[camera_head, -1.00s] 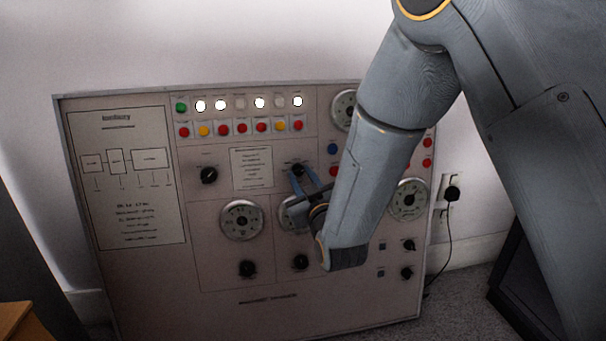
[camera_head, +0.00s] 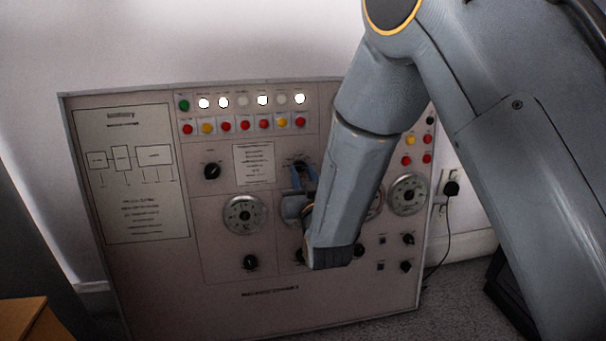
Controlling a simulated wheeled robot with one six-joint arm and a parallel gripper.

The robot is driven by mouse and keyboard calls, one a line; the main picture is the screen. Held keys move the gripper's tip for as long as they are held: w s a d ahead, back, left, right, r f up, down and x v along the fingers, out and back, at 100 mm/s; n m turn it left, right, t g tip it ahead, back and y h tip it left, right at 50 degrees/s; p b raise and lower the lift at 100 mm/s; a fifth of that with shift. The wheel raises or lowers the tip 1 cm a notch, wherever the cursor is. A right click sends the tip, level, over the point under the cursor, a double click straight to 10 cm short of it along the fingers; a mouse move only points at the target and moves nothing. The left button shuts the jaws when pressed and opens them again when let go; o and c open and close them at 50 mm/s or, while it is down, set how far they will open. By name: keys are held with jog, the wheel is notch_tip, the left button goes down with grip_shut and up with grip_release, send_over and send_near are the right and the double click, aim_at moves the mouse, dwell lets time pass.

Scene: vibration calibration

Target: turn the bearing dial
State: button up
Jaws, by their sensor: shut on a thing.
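A light grey control panel (camera_head: 240,282) leans near the wall and bears several dials, gauges and lights. My gripper (camera_head: 299,172) is at a small black dial (camera_head: 298,165) in the upper middle of the panel, right of a white label sheet. Its blue-grey fingers are shut on that dial, pointing up at the panel face. The fingers and wrist cover most of the dial, so its pointer direction cannot be read. The lettering over it is too small to read. Another black dial (camera_head: 212,171) sits to the left, clear of the gripper.
A round gauge (camera_head: 244,215) is left of my gripper; another gauge (camera_head: 407,194) is at the right. Lit lamps and coloured buttons (camera_head: 244,125) line the top. A socket with a plug (camera_head: 451,188) is right of the panel. A wooden box (camera_head: 22,318) stands at lower left.

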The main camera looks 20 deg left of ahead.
jog(key=o, duration=1)
jog(key=shift+p+v, duration=1.15)
jog(key=shift+v, duration=2.75)
jog(key=shift+w, duration=0.1)
